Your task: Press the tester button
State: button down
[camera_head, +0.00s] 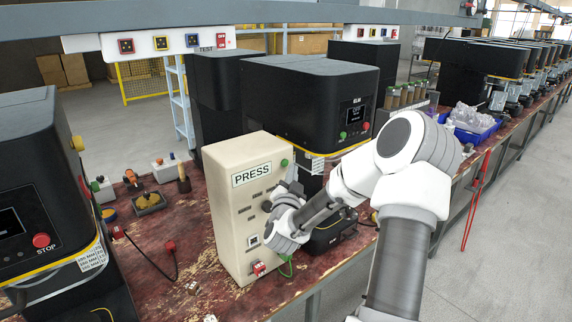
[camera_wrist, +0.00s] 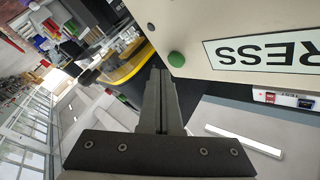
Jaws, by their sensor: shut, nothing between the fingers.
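The tester is a cream box (camera_head: 228,222) with a "PRESS" label, standing on the worn red bench. Its round green button (camera_head: 284,163) is near the top right of the front face. In the wrist view the green button (camera_wrist: 176,60) sits by the corner of the cream face (camera_wrist: 220,20), with the label upside down. My gripper (camera_wrist: 160,73) is shut and empty, its fingertips just below and left of the button in that picture. In the head view my gripper (camera_head: 293,172) is beside the front face, just below the button. I cannot tell whether it touches anything.
A black seamer (camera_head: 310,90) with a yellow edge stands right behind the tester. Another black machine with a red STOP button (camera_head: 41,240) is at the left. Small tools, a brush (camera_head: 183,180) and cables lie on the bench (camera_head: 170,225) between them.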

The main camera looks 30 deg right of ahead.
jog(key=shift+w, duration=0.1)
jog(key=shift+w+b, duration=0.35)
jog(key=shift+w, duration=0.45)
dwell(0.6)
jog(key=shift+s+b, duration=0.15)
jog(key=shift+b, duration=0.15)
jog(key=shift+s, duration=0.7)
jog(key=shift+s+d+b, duration=0.2)
jog(key=shift+s+b, duration=0.3)
jog(key=shift+s, duration=2.05)
